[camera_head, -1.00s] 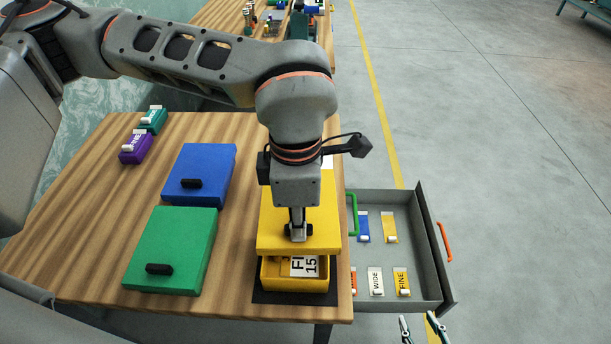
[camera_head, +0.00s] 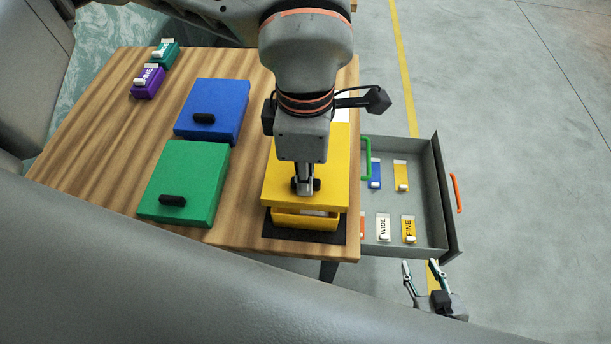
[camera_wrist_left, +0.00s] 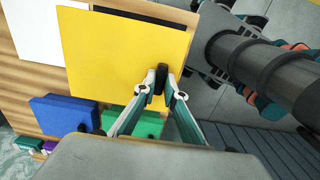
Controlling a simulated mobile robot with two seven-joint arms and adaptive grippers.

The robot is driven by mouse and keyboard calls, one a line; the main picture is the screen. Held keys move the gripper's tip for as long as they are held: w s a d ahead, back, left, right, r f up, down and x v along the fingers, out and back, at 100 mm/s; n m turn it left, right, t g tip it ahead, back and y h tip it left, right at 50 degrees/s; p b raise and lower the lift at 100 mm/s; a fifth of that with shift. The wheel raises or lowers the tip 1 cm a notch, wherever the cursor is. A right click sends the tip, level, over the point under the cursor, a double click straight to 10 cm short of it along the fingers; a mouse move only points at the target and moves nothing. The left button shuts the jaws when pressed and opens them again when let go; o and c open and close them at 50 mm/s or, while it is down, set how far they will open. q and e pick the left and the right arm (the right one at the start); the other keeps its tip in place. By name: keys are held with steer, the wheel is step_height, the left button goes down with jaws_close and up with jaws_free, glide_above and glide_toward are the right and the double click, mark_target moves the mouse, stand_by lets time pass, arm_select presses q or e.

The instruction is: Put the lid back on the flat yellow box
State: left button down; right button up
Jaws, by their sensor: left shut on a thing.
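The flat yellow lid (camera_head: 285,183) is held over the yellow box (camera_head: 305,221), whose front wall shows below the lid's near edge. A thin strip of the box's inside shows between them, so the lid is not fully seated. My left gripper (camera_head: 305,187) points down and is shut on the lid's black knob. The wrist view shows the lid (camera_wrist_left: 120,50) with its knob (camera_wrist_left: 160,78) between my left fingertips (camera_wrist_left: 162,72). My right gripper (camera_head: 421,266) is open and empty, low beyond the table's right edge.
A green box (camera_head: 185,180) and a blue box (camera_head: 212,108), both lidded, stand left of the yellow box on the wooden table (camera_head: 110,120). A black mat (camera_head: 285,233) lies under the yellow box. An open grey drawer (camera_head: 400,240) with labelled tags is at right.

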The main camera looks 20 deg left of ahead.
arm_select(q)
steer(key=shift+f+b, duration=1.35)
steer(key=shift+f, duration=0.1)
step_height(320, 180, down, 3)
steer(key=b, duration=0.3)
steer(key=shift+f, duration=0.2)
steer(key=shift+b, duration=0.3)
steer(key=shift+f+b, duration=0.3)
steer(key=c, duration=2)
jaws_free()
step_height(320, 180, up, 12)
steer(key=shift+r, duration=0.1)
